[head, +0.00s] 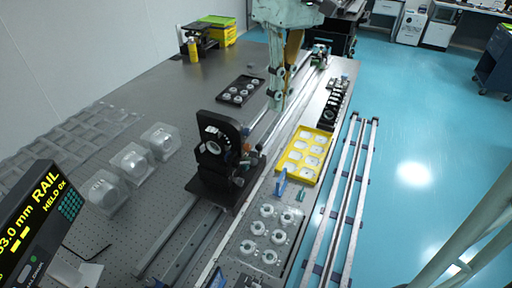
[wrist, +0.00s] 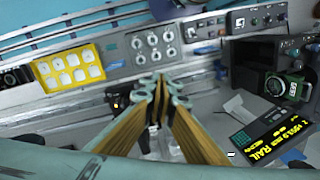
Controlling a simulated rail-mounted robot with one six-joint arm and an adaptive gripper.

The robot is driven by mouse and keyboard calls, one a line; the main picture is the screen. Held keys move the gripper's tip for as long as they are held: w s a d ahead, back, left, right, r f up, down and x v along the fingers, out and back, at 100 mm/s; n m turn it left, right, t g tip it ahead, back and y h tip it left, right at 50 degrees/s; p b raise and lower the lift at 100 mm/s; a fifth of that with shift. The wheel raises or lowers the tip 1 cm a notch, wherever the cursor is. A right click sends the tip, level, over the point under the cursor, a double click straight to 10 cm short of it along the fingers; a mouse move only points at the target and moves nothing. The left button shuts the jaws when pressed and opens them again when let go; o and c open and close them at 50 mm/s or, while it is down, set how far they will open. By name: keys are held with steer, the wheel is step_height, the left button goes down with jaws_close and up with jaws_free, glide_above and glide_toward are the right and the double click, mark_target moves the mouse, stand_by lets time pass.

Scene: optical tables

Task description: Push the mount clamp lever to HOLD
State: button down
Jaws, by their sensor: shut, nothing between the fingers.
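A black optic mount (head: 216,150) with a round opening and white scale marks stands upright on a dark carriage (head: 226,188) on the rail in the head view. Small knobs show on its right side. I cannot make out the clamp lever or its HOLD mark for certain. My gripper (head: 278,104) hangs above the rail, behind and to the right of the mount, apart from it. In the wrist view my gripper (wrist: 160,84) has its fingertips together with nothing between them.
A yellow tray (head: 325,142) and a grey plate of ring-shaped parts (head: 247,238) lie right of the rail. A blue upright piece (head: 281,184) stands near the tray. Clear boxes (head: 131,162) stand on the left. A rail display (head: 40,222) is front left; the wrist view also shows it (wrist: 271,138).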

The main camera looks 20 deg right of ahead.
steer(key=w+d+f+n+g+y+p, duration=0.1)
steer(key=w+d+f+n+g+p, duration=0.1)
steer(key=w+f, duration=0.6)
steer(key=w+d+f+n+g+y+p, duration=0.1)
steer(key=w+f+n+g+p, duration=0.2)
steer(key=w+f, duration=0.5)
steer(key=shift+w+d+n+y+p, duration=0.35)
steer(key=shift+w+n+p, duration=0.35)
steer(key=shift+w, duration=1.7)
steer(key=shift+f, duration=0.15)
steer(key=p, duration=0.1)
glide_toward(249, 162)
steer(key=shift+s+f, duration=0.45)
steer(key=shift+f, duration=0.4)
steer(key=shift+s+f, duration=0.45)
steer(key=shift+f, duration=0.35)
steer(key=shift+s+f, duration=0.45)
steer(key=shift+f, duration=0.4)
